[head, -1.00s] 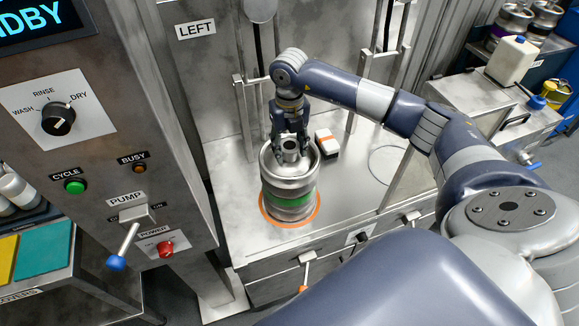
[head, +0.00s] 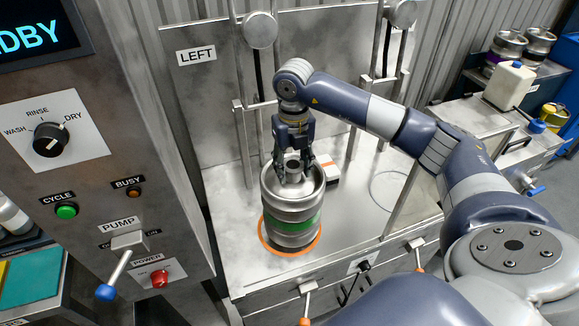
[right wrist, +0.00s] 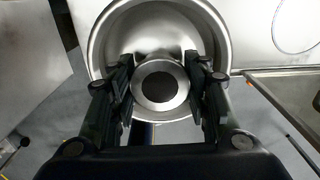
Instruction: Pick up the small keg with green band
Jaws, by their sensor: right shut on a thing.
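The small keg with the green band (head: 291,222) is a steel keg standing upright inside an orange ring (head: 263,240) on the steel worktop, under the LEFT sign. My right gripper (head: 293,172) comes down over the keg's top and is shut on its central neck. In the right wrist view the two fingers (right wrist: 160,88) press on either side of the round neck, inside the keg's rim (right wrist: 100,40). The keg's base looks to be at the ring; a small gap below it cannot be told. My left gripper is not in view.
A small white and dark box (head: 328,170) lies just behind the keg. Upright metal posts (head: 245,145) stand behind it. The control panel (head: 100,160) with knob and levers is at left. A white jug (head: 509,87) and other kegs (head: 508,43) are at back right. An empty outlined circle (head: 390,207) is right of the keg.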

